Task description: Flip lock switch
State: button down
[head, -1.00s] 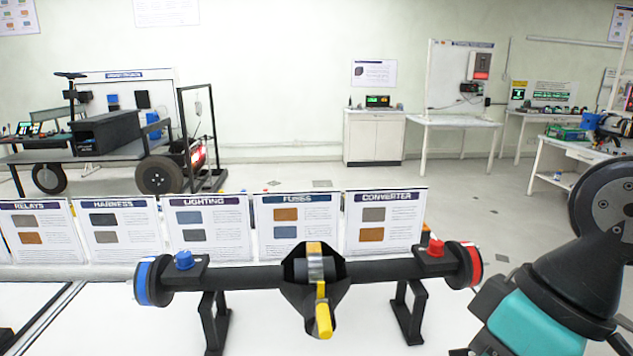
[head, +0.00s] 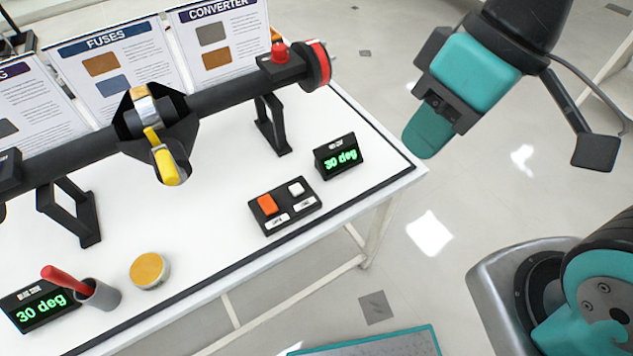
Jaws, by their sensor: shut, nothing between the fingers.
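A black switch box (head: 287,214) lies on the white table near its front edge. It carries an orange switch (head: 267,204) at left and a white switch (head: 296,188) at right, each with a small label that is too blurred to read surely. My gripper (head: 428,133) is at the upper right, shut and empty. It hangs past the table's right end, up and right of the switch box and apart from it. Its teal tip points down and left.
A black axle (head: 226,94) with a yellow lever (head: 160,150) stands behind the box. A red-handled tool in a cup (head: 97,294) and a round tin (head: 150,270) are at left. Bare tabletop surrounds the box.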

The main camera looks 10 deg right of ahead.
aim_at(266, 203)
jog(key=z, duration=1.85)
jog(key=k, duration=1.65)
jog(key=u, duration=1.8)
jog(key=i, duration=0.5)
jog(key=u, duration=0.15)
